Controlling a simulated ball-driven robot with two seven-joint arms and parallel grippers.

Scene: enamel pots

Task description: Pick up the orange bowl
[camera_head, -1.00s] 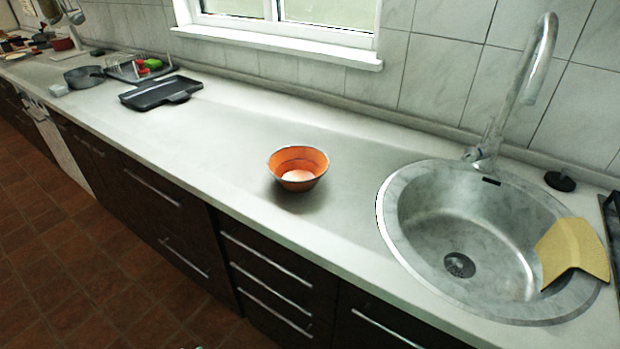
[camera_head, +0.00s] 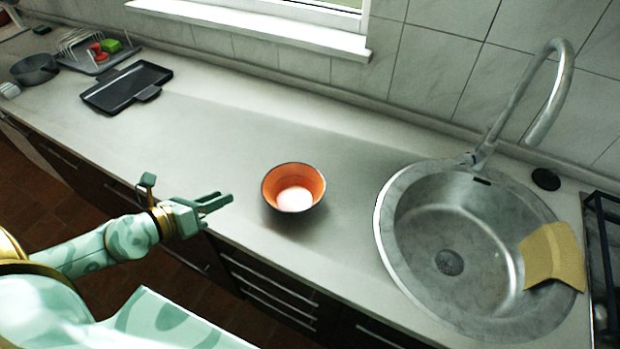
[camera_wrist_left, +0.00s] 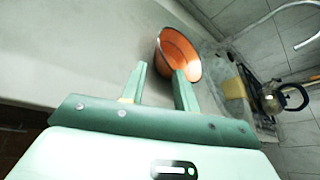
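The orange bowl (camera_head: 292,184) stands upright on the pale worktop, left of the sink. It has a dark rim, and its inside shows a bright patch at the bottom. My left gripper (camera_head: 229,199) is over the front edge of the worktop, left of the bowl and apart from it. In the left wrist view the gripper's two fingers (camera_wrist_left: 159,70) are spread with nothing between them. The bowl (camera_wrist_left: 180,50) shows just beyond the fingertips there, partly hidden by the right finger. My right gripper is not in view.
A round metal sink (camera_head: 385,225) with a tall tap (camera_head: 553,90) is right of the bowl; a tan cloth-like piece (camera_head: 552,255) lies over its rim. A black tray (camera_head: 127,86), dish rack (camera_head: 88,52) and dark pan (camera_head: 34,69) stand far left. The worktop around the bowl is clear.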

